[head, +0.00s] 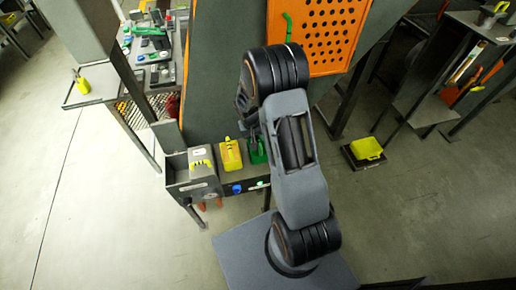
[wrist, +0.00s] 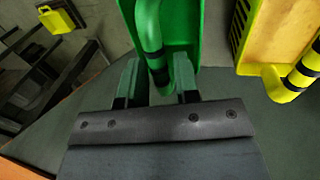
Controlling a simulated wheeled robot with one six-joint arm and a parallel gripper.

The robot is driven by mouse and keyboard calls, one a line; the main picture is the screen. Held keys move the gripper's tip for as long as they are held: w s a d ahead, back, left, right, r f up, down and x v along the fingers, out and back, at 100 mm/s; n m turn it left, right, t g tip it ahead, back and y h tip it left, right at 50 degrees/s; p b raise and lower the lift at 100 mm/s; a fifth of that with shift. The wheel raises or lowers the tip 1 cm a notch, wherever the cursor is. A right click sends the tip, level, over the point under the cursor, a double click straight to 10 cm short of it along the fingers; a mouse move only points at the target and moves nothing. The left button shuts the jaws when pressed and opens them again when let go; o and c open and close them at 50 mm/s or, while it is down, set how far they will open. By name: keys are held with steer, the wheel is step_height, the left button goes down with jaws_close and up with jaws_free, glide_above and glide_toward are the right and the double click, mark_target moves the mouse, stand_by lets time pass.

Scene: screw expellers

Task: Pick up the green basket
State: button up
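The green basket (head: 257,152) stands on the bench at the right end of a row, partly hidden by my arm in the head view. In the wrist view the green basket (wrist: 183,32) shows at the top middle, with its thick curved handle pointing toward my gripper. My gripper (wrist: 157,82) has its two fingers apart, one on each side of the handle's lower end. A gap shows between the left finger and the handle; the right finger is close to it, and I cannot tell whether they touch. In the head view my fingertips are hard to make out.
A yellow basket (head: 231,155) stands just left of the green one; it also shows in the wrist view (wrist: 275,35). A grey machine box (head: 195,170) is farther left. An orange perforated panel (head: 318,35) rises behind. A yellow container (head: 367,148) sits low at right.

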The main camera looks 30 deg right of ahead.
steer(key=shift+s+d+f, duration=0.1)
steer(key=shift+d+f, duration=0.05)
steer(key=shift+f, duration=0.6)
steer(key=shift+d+f, duration=0.1)
steer(key=shift+f, duration=0.6)
steer(key=shift+c, duration=0.3)
jaws_close()
